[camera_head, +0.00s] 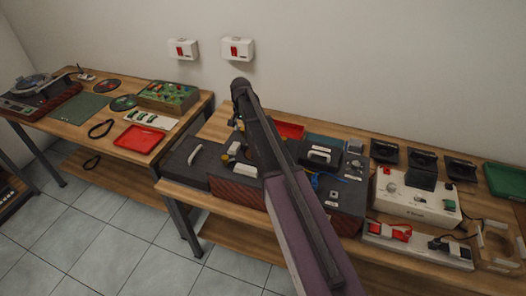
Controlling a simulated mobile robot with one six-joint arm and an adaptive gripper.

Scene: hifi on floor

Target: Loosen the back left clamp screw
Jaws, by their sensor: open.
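A low dark unit with reddish-brown wooden sides (238,191) lies on the right-hand bench, and my arm crosses in front of its middle. Small light parts sit on its dark top, among them a pale curved piece (194,155) at the left and a white-handled piece (320,155) at the right. I cannot make out which small part is the back left clamp screw; it is too small or is hidden. My arm rises from the bottom right to a dark joint above the bench. My gripper is not visible; the arm probably hides it.
A red tray (288,130) stands behind the unit. A white box (415,198), several black holders (422,159) and a green tray (505,180) fill the bench's right. The left bench (95,143) holds a turntable (38,95) and another red tray (139,139).

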